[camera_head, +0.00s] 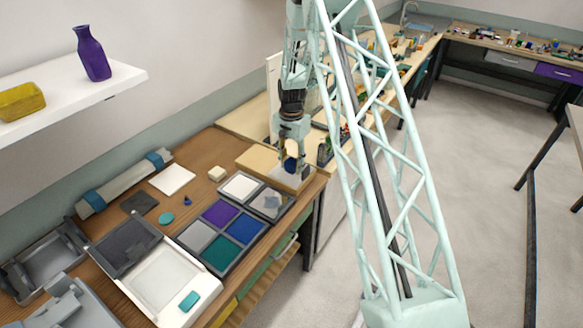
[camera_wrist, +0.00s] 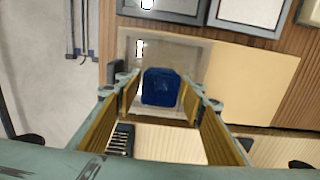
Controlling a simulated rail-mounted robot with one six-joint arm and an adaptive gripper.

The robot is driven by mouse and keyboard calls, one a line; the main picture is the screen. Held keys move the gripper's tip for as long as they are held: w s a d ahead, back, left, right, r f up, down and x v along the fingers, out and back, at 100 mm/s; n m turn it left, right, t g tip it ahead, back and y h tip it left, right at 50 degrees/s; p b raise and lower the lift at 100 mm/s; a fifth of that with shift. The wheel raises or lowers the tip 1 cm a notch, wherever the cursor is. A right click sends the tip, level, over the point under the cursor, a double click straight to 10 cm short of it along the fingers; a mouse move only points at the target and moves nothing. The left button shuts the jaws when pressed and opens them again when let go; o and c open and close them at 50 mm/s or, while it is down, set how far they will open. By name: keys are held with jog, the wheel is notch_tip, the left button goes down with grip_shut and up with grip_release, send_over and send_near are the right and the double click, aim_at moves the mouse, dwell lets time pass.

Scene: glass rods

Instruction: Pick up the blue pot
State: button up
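The blue pot (camera_wrist: 161,87) is a small dark blue, squarish thing in the wrist view. It stands on a pale, see-through-looking square plate (camera_wrist: 196,52) on a tan board (camera_wrist: 250,80). In the head view the pot (camera_head: 290,165) shows as a dark blue spot, partly hidden by my gripper (camera_head: 295,170). My gripper points down over it and is open, with one finger on each side of the pot. In the wrist view a narrow gap shows between the pot and each finger; I see no contact.
A tray with purple, white, blue and green squares (camera_head: 264,223) lies beside the board on the wooden table. The table's edge and open floor (camera_head: 480,180) lie to the right. A wall shelf (camera_head: 80,95) holds a purple vase.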

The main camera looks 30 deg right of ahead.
dwell(0.3)
jog(key=c, duration=0.7)
jog(key=shift+r, duration=0.15)
notch_tip(320, 180, up, 10)
jog(key=shift+b, duration=0.4)
dwell(0.8)
